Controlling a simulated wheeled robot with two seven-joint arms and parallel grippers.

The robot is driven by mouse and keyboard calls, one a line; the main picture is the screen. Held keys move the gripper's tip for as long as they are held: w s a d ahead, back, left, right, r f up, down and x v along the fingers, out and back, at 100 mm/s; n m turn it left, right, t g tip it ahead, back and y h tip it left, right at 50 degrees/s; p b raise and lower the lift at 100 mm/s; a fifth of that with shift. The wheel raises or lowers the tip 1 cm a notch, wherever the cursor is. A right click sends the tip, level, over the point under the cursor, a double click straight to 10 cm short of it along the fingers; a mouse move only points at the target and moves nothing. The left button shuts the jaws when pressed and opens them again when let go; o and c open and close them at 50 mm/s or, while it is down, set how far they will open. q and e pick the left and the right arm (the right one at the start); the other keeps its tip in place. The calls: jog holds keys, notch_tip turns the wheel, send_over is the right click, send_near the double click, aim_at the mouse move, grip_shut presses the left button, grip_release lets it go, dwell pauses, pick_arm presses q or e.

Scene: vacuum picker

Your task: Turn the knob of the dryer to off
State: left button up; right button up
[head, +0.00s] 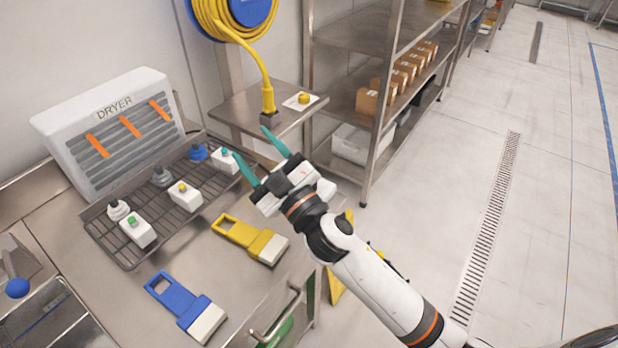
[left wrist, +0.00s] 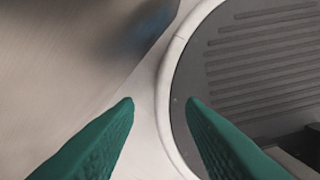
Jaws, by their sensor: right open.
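The dryer (head: 108,130) is a white box with grey slats, orange strips and the word DRYER, standing at the back left of the steel counter. No knob shows on its visible faces. A yellow knob (head: 303,98) on a white plate sits on a small steel side table; I cannot tell whether it belongs to the dryer. My right gripper (head: 250,142) is open and empty, its teal fingers between the rack and the side table. My left gripper (left wrist: 160,102) shows only in the left wrist view, with its fingers apart and nothing between them.
A wire rack (head: 160,203) in front of the dryer holds small white boxes with coloured buttons and several suction cups. A yellow tool (head: 250,238) and a blue tool (head: 186,306) lie on the counter. A yellow hose (head: 263,70) hangs behind. Steel shelving (head: 383,100) stands right; floor beyond is clear.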

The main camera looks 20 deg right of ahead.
jog(key=s+a+r+n+g+y, duration=0.25)
jog(key=a+n+g+y, duration=0.75)
jog(key=a+n+g, duration=0.75)
jog(key=w+d+f+n+g+h, duration=0.1)
jog(key=w+d+f+n+h, duration=0.2)
jog(key=d+f+h, duration=0.35)
jog(key=w+d+f+n+g+h, duration=0.2)
jog(key=w+d+f+n+h, duration=0.1)
jog(key=d+h, duration=0.55)
jog(key=w+d+r+m+h, duration=0.1)
jog(key=d+r+h, duration=0.1)
jog(key=d, duration=0.5)
jog(key=w+d+r+m+h, duration=0.1)
jog(key=d+m+h, duration=0.1)
jog(key=d, duration=0.5)
jog(key=f+p, duration=0.1)
jog(key=f, duration=0.2)
jog(key=f+p, duration=0.1)
jog(key=f, duration=0.3)
jog(key=f+p, duration=0.1)
jog(key=f, duration=0.3)
jog(key=shift+w+a, duration=0.1)
jog(key=shift+a, duration=0.2)
